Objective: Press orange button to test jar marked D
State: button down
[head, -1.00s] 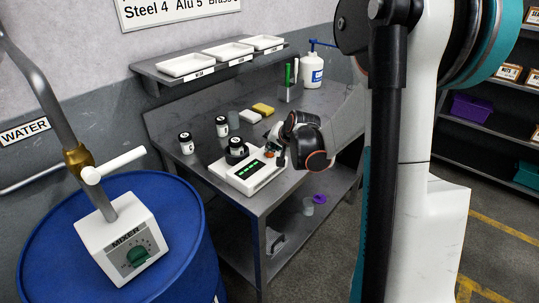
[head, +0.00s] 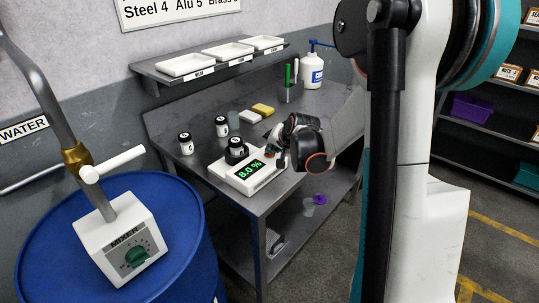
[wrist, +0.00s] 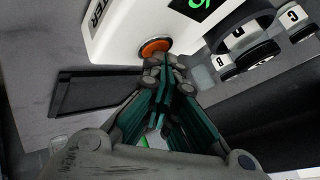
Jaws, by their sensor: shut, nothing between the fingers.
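The white tester (head: 232,174) stands on the metal bench, and its display (head: 250,168) reads 8.0 % in green. A dark-lidded jar (head: 237,148) sits on top of the tester; I cannot read its letter. In the wrist view the orange button (wrist: 154,47) is on the tester's front face. My gripper (wrist: 166,64) is shut and empty, with its fingertips just beside the button; I cannot tell whether they touch it. In the head view my gripper (head: 271,150) is at the tester's right end, and the button is not clear.
Jars marked C (head: 187,145) and B (wrist: 230,71) stand behind the tester. A blue drum (head: 40,235) with a mixer stands left of the bench.

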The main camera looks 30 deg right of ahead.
jog(key=shift+r, duration=0.15)
jog(key=shift+r+p, duration=0.55)
jog(key=shift+r, duration=0.1)
jog(key=shift+r, duration=0.1)
jog(key=shift+r+p, duration=1.75)
jog(key=shift+r, duration=0.7)
